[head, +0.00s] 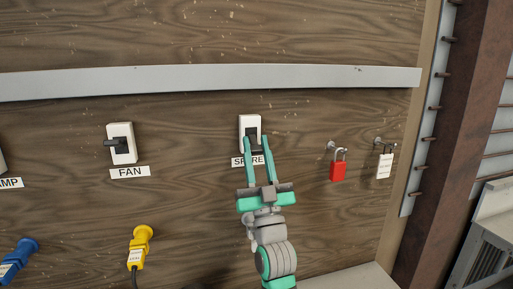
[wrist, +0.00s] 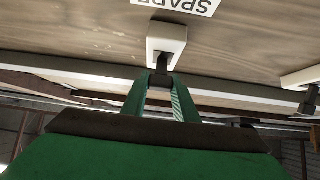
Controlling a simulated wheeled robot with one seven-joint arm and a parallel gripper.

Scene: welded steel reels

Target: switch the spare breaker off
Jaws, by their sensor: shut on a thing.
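The spare breaker (head: 250,123) is a white box with a dark lever, fixed to the wooden board above its SPARE label (head: 239,162). In the wrist view the breaker's white housing (wrist: 167,38) hangs from the top, with its dark lever (wrist: 161,66) reaching down between my fingers. My gripper (head: 257,143) has its two green fingers at the breaker from below, partly covering the label and the lower part of the breaker. In the wrist view my gripper (wrist: 161,78) is shut on the lever's end.
The fan breaker (head: 123,143), with its lever pointing left, is to the left. A red padlock (head: 337,168) and a white tag (head: 385,165) hang to the right. Yellow (head: 139,240) and blue (head: 20,255) plugs are lower left. A grey rail (head: 200,80) runs above.

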